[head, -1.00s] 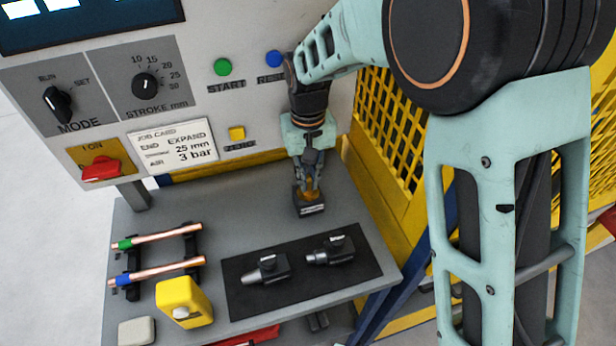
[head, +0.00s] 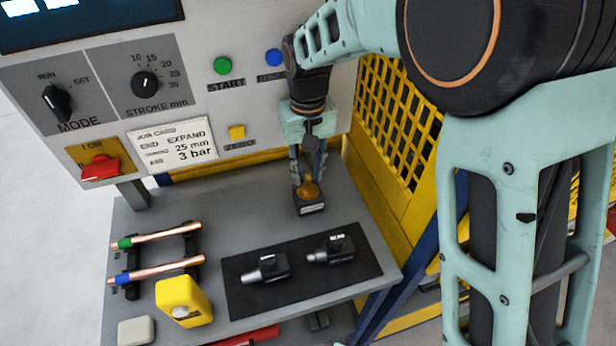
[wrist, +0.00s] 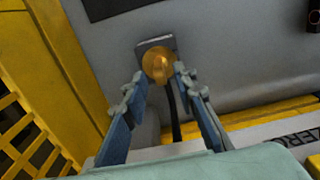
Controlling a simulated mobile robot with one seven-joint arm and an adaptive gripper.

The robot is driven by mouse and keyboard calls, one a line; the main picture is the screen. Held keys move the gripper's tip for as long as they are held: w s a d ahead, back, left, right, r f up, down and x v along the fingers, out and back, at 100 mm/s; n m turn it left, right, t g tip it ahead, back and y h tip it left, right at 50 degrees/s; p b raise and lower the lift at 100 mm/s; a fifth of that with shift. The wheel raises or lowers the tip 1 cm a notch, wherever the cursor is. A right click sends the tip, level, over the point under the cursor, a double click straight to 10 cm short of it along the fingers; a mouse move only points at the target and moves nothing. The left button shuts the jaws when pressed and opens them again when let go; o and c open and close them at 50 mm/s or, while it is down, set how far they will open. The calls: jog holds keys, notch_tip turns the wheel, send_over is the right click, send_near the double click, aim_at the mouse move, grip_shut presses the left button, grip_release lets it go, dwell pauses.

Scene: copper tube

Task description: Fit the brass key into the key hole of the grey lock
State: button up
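The brass key (head: 308,189) stands on the small dark grey block of the lock (head: 312,209) at the back right of the grey bench. In the wrist view the key (wrist: 158,66) shows its round brass body and raised grip against the lock's plate (wrist: 169,42). The key hole is hidden under the key, so I cannot tell how deep it sits. My gripper (head: 308,176) points down just above the lock. In the wrist view my gripper (wrist: 160,75) is open, with fingertips apart on either side of the key; a gap shows on both sides.
A black mat (head: 238,299) with two dark fittings lies in front of the lock. Two copper tubes (head: 160,237) rest on a rack at left, near a yellow box (head: 184,300). The machine panel (head: 255,105) rises behind; a yellow guard (head: 395,140) stands right.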

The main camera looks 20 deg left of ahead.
notch_tip(320, 180, up, 10)
jog(key=shift+f, duration=0.2)
jog(key=shift+s, duration=0.1)
dwell(0.4)
